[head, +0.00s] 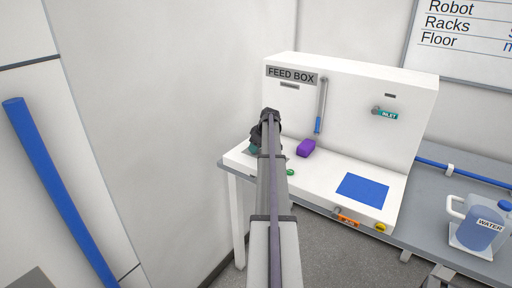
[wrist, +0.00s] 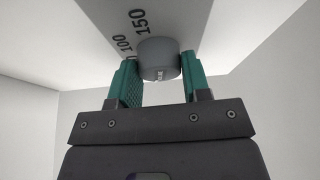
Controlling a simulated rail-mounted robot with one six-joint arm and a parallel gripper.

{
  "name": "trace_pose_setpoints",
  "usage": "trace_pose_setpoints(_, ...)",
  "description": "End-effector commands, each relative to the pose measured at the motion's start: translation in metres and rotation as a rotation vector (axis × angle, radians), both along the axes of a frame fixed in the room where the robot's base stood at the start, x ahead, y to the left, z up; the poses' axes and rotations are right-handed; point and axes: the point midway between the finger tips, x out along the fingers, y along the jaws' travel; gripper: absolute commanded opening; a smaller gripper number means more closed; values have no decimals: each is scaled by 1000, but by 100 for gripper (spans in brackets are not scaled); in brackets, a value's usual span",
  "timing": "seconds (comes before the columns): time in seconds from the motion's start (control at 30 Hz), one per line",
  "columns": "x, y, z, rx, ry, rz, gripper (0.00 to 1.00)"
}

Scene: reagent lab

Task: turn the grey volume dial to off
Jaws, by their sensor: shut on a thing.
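The grey volume dial (wrist: 157,58) shows in the wrist view as a round knob with a small light mark on its face. It sits on a panel (wrist: 185,22) with the numbers 100 and 150 readable; another number is partly hidden. My gripper (wrist: 158,70) has its two green fingers on either side of the dial and is shut on it. In the head view my gripper (head: 257,147) is at the left end of the feed box (head: 345,100), and my arm hides the dial there.
A purple block (head: 306,148), a green ring (head: 290,172) and a blue mat (head: 363,188) are on the box's ledge. A blue-ended lever (head: 318,124) and the inlet valve (head: 386,114) are on its front. A water jug (head: 481,228) stands at right.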

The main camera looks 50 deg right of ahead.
Motion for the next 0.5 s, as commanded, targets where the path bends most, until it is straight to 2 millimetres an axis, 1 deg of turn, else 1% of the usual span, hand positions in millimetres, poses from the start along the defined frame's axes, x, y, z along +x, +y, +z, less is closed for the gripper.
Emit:
trace_pose_setpoints(0.23,0,-1,0,0,0,109,20)
trace_pose_setpoints(0.5,0,-1,0,0,1,149,20)
